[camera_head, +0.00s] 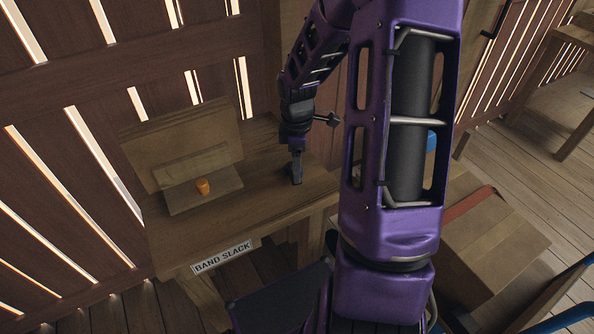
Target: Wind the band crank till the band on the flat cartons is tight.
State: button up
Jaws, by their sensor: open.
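An orange knob (203,187), which looks like the grip of the band crank, stands at the front of the wooden bench's left part. Flat brown boards lean behind it. Any crank arm under the knob is too small to make out. My gripper (296,174) points down over the right part of the bench, well to the right of the knob and apart from it. It is open and empty. A brown carton (493,243) with a reddish band (469,204) across it sits at the right, partly hidden by my purple arm. The sign (222,256) reads "BAND SLACK".
The bench top (250,197) is clear between the knob and my gripper. A slatted wooden wall (70,120) stands close behind and to the left. Blue rails (572,316) show at the lower right. Plank floor (535,150) lies open at the right.

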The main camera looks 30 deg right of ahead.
jog(key=shift+f, duration=0.85)
jog(key=shift+c, duration=0.3)
grip_shut()
